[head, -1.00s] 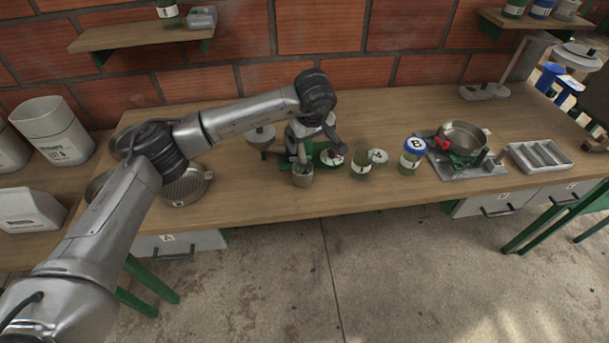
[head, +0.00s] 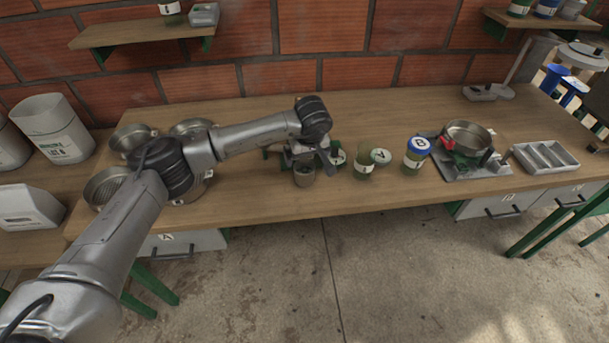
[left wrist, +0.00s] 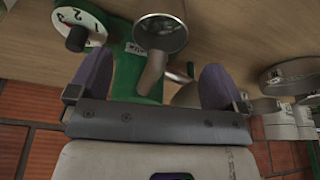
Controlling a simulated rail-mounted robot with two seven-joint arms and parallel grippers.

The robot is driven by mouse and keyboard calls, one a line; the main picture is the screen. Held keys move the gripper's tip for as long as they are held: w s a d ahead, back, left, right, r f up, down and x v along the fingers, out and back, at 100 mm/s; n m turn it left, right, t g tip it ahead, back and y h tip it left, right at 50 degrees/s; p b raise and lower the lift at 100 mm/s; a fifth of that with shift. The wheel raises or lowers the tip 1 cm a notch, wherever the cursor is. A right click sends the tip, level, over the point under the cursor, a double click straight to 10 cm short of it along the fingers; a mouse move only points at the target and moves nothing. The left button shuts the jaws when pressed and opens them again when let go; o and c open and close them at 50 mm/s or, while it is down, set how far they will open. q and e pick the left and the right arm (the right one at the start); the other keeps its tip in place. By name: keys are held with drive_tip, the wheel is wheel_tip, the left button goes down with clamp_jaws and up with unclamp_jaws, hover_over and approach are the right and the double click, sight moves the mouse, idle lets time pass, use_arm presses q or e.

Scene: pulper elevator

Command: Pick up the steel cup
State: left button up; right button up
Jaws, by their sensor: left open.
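The steel cup (head: 304,176) stands on the bench at the front of the small green grinder. In the left wrist view the cup (left wrist: 162,12) shows its side and dark round mouth, at the end of the grinder's grey spout (left wrist: 153,72). My left gripper (head: 307,160) is open just above and behind the cup, by the grinder. In the left wrist view its two fingers (left wrist: 158,65) are spread on either side of the spout and the green body, with the cup beyond the tips. The arm hides most of the grinder in the head view. My right gripper is not in view.
Jar A (head: 364,162), jar B (head: 416,153) and a scale with a steel pan (head: 468,138) stand right of the cup. A divided tray (head: 545,157) is farther right. Steel bowls and sieves (head: 103,188) lie left. The bench front is clear between jars and scale.

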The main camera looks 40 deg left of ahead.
sight(306, 163)
use_arm(q)
drive_tip(key=b+x, duration=0.1)
drive_tip(key=x, duration=0.3)
drive_tip(key=shift+s+d, duration=0.1)
drive_tip(key=shift+d, duration=0.05)
drive_tip(key=shift+f+b, duration=0.35)
drive_tip(key=shift+f, duration=0.2)
drive_tip(key=c, duration=0.9)
drive_tip(key=shift+c, duration=0.5)
drive_tip(key=shift+r, duration=0.15)
